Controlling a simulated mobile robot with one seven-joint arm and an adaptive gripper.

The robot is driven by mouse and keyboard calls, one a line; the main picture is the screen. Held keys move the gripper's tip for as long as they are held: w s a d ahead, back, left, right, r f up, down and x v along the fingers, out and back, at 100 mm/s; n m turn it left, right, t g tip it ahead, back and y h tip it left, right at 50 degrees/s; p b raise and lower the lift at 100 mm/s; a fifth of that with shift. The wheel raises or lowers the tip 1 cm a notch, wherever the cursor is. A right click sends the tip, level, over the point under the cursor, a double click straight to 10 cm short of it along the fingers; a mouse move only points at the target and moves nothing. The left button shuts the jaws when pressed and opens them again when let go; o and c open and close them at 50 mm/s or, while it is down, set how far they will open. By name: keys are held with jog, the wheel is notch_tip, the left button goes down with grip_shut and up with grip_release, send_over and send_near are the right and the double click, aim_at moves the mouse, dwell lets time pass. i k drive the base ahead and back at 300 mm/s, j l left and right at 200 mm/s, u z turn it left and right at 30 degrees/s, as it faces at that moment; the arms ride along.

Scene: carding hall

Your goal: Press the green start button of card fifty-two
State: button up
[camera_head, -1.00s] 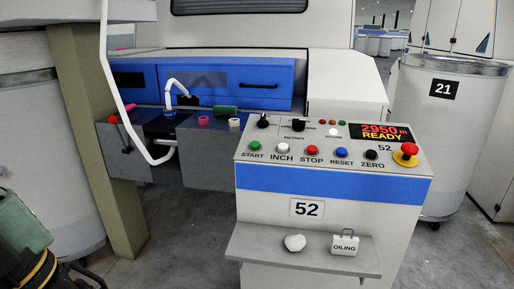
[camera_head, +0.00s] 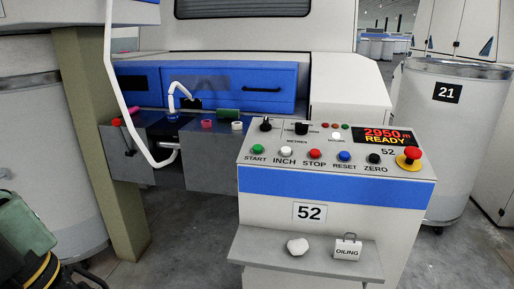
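The control console of card fifty-two (camera_head: 262,212) stands in the middle of the head view, with a "52" plate on its front. The green start button (camera_head: 258,149) is at the left end of the button row, above the word START. To its right are the white INCH button (camera_head: 286,151), the red STOP button (camera_head: 316,154), the blue RESET button (camera_head: 345,156) and the black ZERO button (camera_head: 374,158). The display (camera_head: 386,138) reads 2950 m READY.
A red mushroom knob (camera_head: 412,153) on a yellow base sits at the console's right. A shelf (camera_head: 262,251) below holds a white lump (camera_head: 297,246) and an OILING tag (camera_head: 347,248).

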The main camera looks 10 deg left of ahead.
aim_at(258, 148)
jog(key=i+j, duration=0.15)
jog(key=j, duration=0.25)
jog(key=i+j, duration=0.15)
jog(key=j, duration=0.3)
jog(key=i+j, duration=0.15)
jog(key=j, duration=0.25)
jog(key=i+j+z, duration=0.1)
jog(key=j, duration=0.3)
jog(key=i+j, duration=0.2)
jog(key=j, duration=0.25)
jog(key=i+j, duration=0.1)
jog(key=j, duration=0.3)
jog(key=i+j, duration=0.15)
jog(key=j, duration=0.3)
